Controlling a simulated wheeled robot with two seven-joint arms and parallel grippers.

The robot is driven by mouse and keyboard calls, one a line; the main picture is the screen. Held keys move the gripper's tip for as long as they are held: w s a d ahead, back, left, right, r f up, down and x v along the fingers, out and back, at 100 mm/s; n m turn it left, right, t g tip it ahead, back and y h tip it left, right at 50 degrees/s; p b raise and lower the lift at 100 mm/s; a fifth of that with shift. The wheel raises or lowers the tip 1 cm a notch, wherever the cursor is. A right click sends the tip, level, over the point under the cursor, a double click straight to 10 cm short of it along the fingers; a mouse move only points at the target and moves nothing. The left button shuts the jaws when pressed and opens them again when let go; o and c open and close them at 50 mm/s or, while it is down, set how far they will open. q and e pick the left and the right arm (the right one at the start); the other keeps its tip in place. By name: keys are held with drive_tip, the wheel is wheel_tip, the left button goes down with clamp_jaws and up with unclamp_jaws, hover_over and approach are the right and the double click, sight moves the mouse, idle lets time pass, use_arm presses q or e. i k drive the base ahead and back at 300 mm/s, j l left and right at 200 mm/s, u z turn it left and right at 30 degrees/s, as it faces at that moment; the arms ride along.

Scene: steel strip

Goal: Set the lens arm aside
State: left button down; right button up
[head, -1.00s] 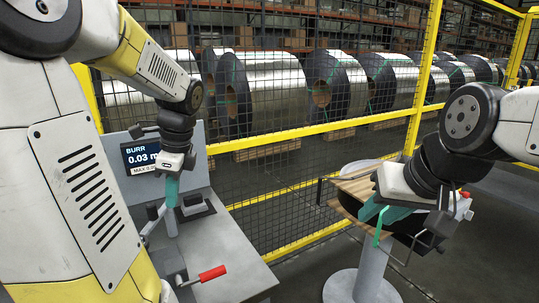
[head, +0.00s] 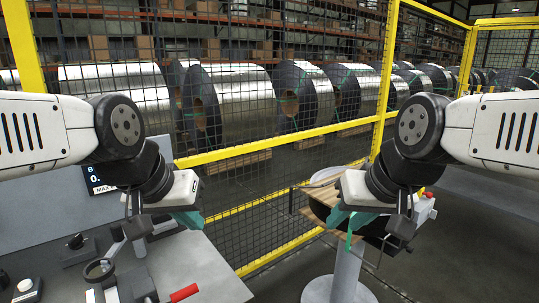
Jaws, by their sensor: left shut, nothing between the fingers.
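The lens arm, with a round ring lens (head: 99,270) at its end, stands low over the grey bench at the lower left. My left gripper (head: 188,220), with teal fingers, is shut and empty above the bench, to the right of the lens and apart from it. My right gripper (head: 347,219), also with teal fingers, is over the round stand at the right. Its fingers look apart, with nothing clearly held between them. The lower part of the lens arm is partly hidden among the bench fittings.
A red handle (head: 184,292) lies at the bench's front. A burr display (head: 100,180) stands behind, partly covered by my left arm. The pedestal stand (head: 345,275) carries wooden slats. A yellow mesh fence (head: 235,150) closes off the coils behind.

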sight(119, 237)
drive_tip(key=u, duration=1.3)
